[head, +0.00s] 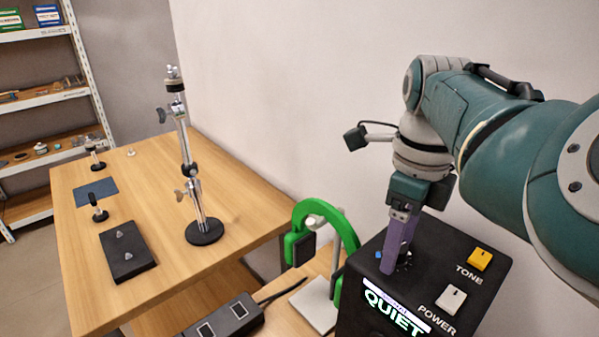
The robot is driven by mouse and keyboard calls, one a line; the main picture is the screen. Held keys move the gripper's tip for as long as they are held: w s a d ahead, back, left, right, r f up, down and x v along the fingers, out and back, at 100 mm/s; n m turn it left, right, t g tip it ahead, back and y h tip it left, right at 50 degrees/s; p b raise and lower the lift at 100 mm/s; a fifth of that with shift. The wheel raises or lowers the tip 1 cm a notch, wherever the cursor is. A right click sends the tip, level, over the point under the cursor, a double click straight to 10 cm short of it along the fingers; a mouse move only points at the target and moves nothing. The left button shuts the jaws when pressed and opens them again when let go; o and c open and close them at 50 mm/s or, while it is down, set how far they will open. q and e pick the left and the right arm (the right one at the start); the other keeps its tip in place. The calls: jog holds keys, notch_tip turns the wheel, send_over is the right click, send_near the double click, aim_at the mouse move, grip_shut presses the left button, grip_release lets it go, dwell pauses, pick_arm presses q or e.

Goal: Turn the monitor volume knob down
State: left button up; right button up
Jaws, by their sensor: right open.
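The monitor is a black box (459,262) at the lower right. Its lit display (394,314) reads QUIET, with smaller text above it. A yellow TONE switch (480,259) and a white POWER switch (451,298) sit on its top. My right gripper (396,262) points down at the top's far left part, its purple fingers open around or just beside a small dark round part, likely the volume knob (406,262). The fingers hide most of that part, so contact cannot be told. A small blue piece (378,255) shows left of the fingers. My left gripper is out of view.
Green headphones (347,232) stand close left of the monitor. A black box (232,317) with a cable lies at the front. The wooden table (241,199) at left holds a metal stand (205,230) and a black pad (127,253). Shelves (40,98) stand far left.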

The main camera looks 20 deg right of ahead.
grip_shut()
dwell(0.6)
